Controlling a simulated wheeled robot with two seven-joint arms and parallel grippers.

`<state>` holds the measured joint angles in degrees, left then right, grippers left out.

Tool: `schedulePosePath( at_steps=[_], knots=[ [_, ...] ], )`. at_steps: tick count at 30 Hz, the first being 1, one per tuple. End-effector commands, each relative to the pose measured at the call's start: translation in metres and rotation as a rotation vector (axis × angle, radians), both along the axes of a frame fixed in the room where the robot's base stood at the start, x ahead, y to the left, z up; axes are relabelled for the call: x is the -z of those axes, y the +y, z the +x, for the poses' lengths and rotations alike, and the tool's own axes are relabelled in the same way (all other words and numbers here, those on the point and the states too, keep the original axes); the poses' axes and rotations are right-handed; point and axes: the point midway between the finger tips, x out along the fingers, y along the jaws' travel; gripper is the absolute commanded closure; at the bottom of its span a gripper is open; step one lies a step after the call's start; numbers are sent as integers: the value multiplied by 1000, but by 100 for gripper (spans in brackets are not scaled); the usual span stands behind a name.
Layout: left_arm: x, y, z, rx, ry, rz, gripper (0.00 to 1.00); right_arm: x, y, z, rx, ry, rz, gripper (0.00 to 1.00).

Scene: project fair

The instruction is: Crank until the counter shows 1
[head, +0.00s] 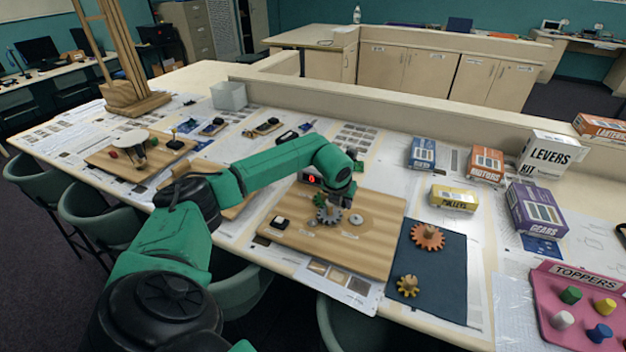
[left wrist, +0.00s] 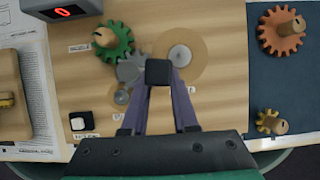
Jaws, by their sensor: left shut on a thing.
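The counter (head: 311,179) stands at the back of the wooden gear board (head: 370,262) and shows a red 0. It also shows at the top left of the left wrist view (left wrist: 62,12). My left gripper (head: 346,198) is over the board, its purple fingers (left wrist: 159,88) shut on a black square-topped knob (left wrist: 159,70), apparently the crank's handle. The rest of the crank is mostly hidden by my fingers. A green gear (left wrist: 113,42) and a grey gear (left wrist: 130,70) sit beside the knob. My right gripper is not in view.
A black-and-white switch (left wrist: 82,122) is at the board's left. A pale metal disc (left wrist: 180,55) lies right of the knob. On the blue mat (head: 432,290) are an orange gear (head: 427,237) and a small yellow gear (head: 407,286). Kit boxes (head: 535,210) stand farther right.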

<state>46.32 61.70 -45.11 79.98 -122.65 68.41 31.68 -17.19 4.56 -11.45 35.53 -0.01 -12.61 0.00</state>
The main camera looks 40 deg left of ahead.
Motion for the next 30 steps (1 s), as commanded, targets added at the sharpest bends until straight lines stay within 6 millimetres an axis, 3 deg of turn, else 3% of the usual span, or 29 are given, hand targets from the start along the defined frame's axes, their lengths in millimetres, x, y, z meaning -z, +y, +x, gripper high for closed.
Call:
schedulePosePath(
  at_steps=[30],
  knots=[
    [2,9,-5,-15,14,17,100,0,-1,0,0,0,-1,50]
  ],
)
